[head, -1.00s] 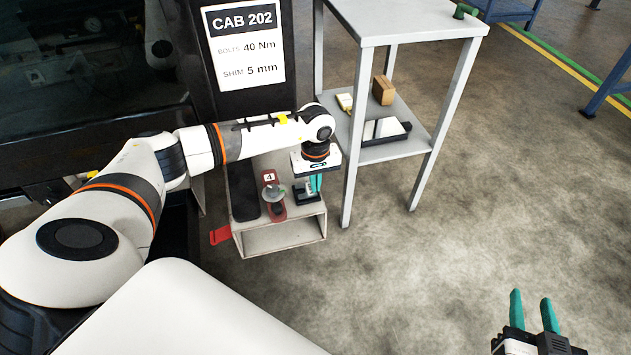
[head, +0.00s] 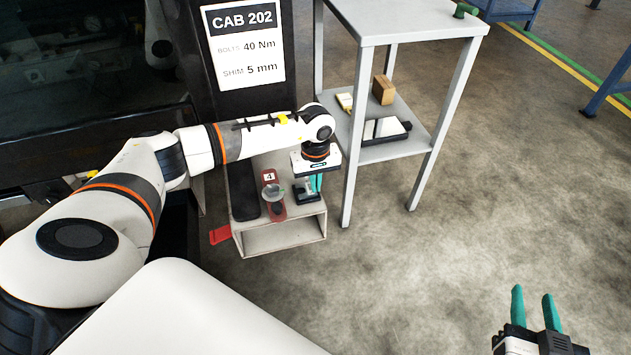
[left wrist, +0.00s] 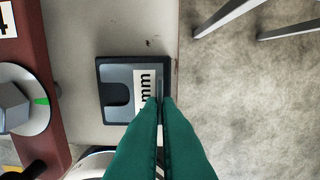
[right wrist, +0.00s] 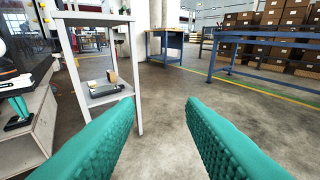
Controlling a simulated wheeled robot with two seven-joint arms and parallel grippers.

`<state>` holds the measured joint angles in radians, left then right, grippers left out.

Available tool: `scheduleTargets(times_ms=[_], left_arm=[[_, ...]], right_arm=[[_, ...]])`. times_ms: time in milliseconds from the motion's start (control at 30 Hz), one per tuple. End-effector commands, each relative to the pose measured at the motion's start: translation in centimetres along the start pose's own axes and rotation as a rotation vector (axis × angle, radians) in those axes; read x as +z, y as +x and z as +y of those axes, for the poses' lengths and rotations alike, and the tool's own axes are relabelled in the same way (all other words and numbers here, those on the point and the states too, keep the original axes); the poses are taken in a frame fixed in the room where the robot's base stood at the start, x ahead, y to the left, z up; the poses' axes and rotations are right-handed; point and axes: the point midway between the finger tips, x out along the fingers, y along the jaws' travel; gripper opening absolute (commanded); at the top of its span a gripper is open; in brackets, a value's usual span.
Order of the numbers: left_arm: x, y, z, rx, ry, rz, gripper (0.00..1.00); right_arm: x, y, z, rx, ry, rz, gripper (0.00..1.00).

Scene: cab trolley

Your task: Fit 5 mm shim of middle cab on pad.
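A dark slotted plate, the shim (left wrist: 115,95), lies on the pale bench top in the left wrist view. Its white label reads "mm"; the digit is hidden by my fingers. It also shows in the head view (head: 303,197). My left gripper (left wrist: 161,100) has its green fingertips nearly together at the shim's right side, around a thin grey upright strip there. The same gripper points down in the head view (head: 316,183). My right gripper (head: 532,300) is open and empty, well off to the right. I cannot make out the pad.
A red-brown holder marked 4 (head: 270,178) with a round disc stands left of the shim. A red tag (head: 220,234) hangs at the bench's left. A grey shelf trolley (head: 405,28) stands close right. The CAB 202 sign (head: 244,45) reads shim 5 mm. Floor at right is clear.

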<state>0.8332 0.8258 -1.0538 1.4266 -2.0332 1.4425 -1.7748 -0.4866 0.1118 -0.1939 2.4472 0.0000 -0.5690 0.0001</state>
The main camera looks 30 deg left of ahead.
Motion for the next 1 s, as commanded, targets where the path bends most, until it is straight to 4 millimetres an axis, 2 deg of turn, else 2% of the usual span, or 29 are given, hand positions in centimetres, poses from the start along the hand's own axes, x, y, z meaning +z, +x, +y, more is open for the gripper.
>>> scheduleTargets(times_ms=[33, 167, 433, 567, 767, 1000], left_arm=[[0.0, 0.0, 0.0, 0.000, 0.000, 0.000, 0.08], [0.0, 0.0, 0.0, 0.000, 0.000, 0.000, 0.28], [0.0, 0.0, 0.0, 0.000, 0.000, 0.000, 0.28], [0.0, -0.9, 0.0, -0.001, 0.001, 0.000, 0.28], [0.1, -4.4, 0.0, -0.002, 0.000, -0.003, 0.28], [0.1, -9.2, 0.0, -0.003, 0.001, -0.002, 0.28]], right_arm=[[0.0, 0.0, 0.0, 0.000, 0.000, 0.000, 0.36], [0.0, 0.0, 0.0, 0.000, 0.000, 0.001, 0.36], [0.0, 0.0, 0.0, 0.000, 0.000, 0.001, 0.36], [-0.3, -0.1, -0.1, -0.002, 0.000, 0.034, 0.36], [-3.3, -1.2, -0.6, -0.014, -0.001, 0.232, 0.36], [-7.2, -3.7, -1.2, -0.031, 0.001, 0.498, 0.36]])
